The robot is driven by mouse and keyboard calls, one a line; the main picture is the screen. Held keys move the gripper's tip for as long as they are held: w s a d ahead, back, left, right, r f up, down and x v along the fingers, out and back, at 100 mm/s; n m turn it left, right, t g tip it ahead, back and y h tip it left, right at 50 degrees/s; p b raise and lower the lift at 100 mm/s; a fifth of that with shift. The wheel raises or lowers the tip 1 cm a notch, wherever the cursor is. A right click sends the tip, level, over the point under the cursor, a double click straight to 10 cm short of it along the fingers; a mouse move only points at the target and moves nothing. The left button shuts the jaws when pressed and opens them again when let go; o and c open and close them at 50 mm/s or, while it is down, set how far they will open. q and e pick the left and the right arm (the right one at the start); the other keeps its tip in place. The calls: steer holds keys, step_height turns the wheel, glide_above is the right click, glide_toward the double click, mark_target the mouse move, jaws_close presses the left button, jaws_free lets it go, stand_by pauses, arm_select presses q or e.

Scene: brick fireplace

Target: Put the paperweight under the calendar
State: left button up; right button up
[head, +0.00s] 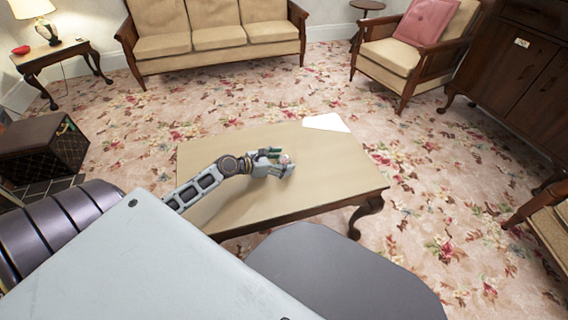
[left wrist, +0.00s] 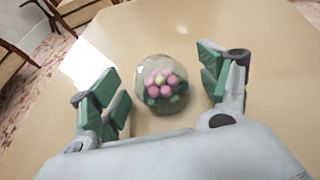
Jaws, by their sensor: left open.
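The paperweight is a clear glass dome with pink flowers and green leaves inside. It rests on the coffee table (head: 335,170), centred between my left fingers in the left wrist view (left wrist: 161,88) and partly hidden by them in the head view (head: 285,158). My left gripper (head: 277,161) is open around it, low over the tabletop; gaps show on both sides between the green finger pads and the glass. My right gripper is out of view.
A beige sofa (head: 215,35) and an armchair with a pink cushion (head: 425,20) stand beyond the table. A dark cabinet (head: 505,75) with a small pale item (head: 521,43) on its front is at right. The table's right half is clear.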

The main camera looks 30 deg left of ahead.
mark_target(282, 158)
arm_select(q)
steer(key=shift+c, duration=0.4)
steer(key=c, duration=1.3)
steer(key=shift+r, duration=0.2)
steer(key=shift+r+p, duration=1)
steer(key=shift+r, duration=0.3)
step_height(282, 158, up, 6)
steer(key=p, duration=0.3)
steer(key=shift+f+p, duration=0.1)
steer(key=shift+p, duration=0.25)
steer(key=shift+r+p, duration=0.35)
steer(key=shift+r, duration=0.3)
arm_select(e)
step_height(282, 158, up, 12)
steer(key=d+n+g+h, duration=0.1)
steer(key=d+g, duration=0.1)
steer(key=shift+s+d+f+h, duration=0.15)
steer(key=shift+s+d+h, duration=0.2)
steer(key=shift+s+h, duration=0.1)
